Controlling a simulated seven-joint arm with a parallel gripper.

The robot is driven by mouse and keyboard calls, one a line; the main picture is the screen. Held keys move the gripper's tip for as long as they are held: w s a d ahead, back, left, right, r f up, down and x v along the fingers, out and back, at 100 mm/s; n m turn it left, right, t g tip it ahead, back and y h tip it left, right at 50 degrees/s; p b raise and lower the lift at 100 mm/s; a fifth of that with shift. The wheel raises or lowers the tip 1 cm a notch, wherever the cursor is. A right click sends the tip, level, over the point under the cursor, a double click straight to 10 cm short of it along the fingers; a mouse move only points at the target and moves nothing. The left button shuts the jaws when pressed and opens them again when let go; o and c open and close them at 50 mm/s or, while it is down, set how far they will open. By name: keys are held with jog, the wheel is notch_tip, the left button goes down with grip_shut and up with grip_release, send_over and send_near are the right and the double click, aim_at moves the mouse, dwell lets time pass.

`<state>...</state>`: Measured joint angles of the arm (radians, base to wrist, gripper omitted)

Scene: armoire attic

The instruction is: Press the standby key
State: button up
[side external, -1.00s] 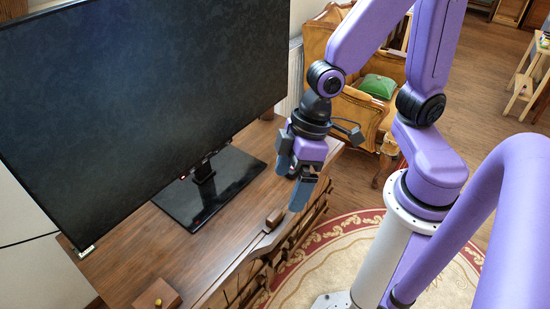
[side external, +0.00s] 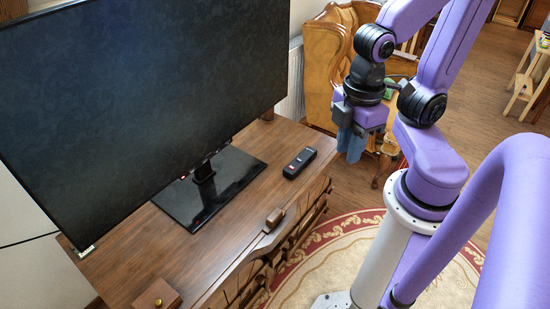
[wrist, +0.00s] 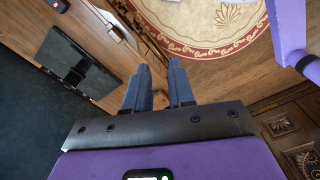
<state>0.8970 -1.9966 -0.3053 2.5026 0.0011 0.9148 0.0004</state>
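A black remote (side external: 300,163) lies flat on the wooden cabinet top, right of the screen's stand. It has a red key (side external: 290,170) at its near-left end; the other keys are too small to read. In the wrist view, the end of the remote (wrist: 61,5) shows at the top left edge, partly out of frame. My gripper (side external: 348,150) hangs in the air to the right of the remote, beyond the cabinet edge, touching nothing. In the wrist view, its blue fingers (wrist: 161,75) stand apart with an empty gap between them.
A large dark screen (side external: 140,95) stands on a glossy black base (side external: 215,188). The wooden cabinet top (side external: 165,255) has a small brown block (side external: 275,217) at its front edge. A wooden armchair (side external: 325,50) stands behind. A round rug (side external: 310,270) lies below.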

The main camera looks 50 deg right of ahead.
grip_shut()
dwell(1.3)
